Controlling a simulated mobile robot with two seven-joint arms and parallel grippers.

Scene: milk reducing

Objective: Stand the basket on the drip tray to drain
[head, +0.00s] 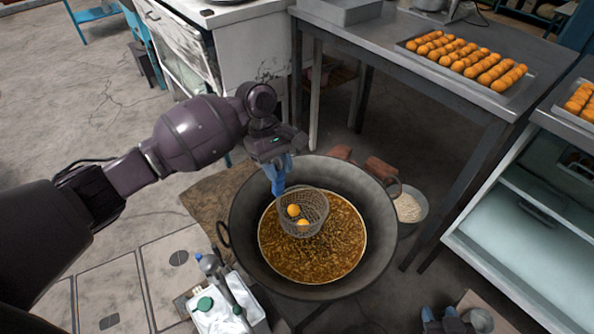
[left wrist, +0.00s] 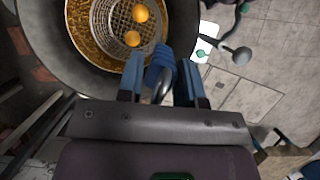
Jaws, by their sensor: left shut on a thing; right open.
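The wire basket (head: 316,204) holds two orange balls and sits in the wok, over or partly in the brown oil; its depth is unclear. My left gripper (head: 279,172) is shut on the basket's blue handle above the wok's far left side. In the left wrist view the blue handle (left wrist: 160,66) lies between the fingers, and the basket (left wrist: 114,28) is beyond them. A shallow grey tray (head: 345,12) on the back table may be the drip tray; I cannot tell.
The dark wok (head: 375,255) stands in the middle. A white tray (head: 215,322) with green-lidded items is at its lower left. A tray of orange balls (head: 520,88) rests on the metal table (head: 400,72). A pale bowl (head: 410,208) stands right of the wok.

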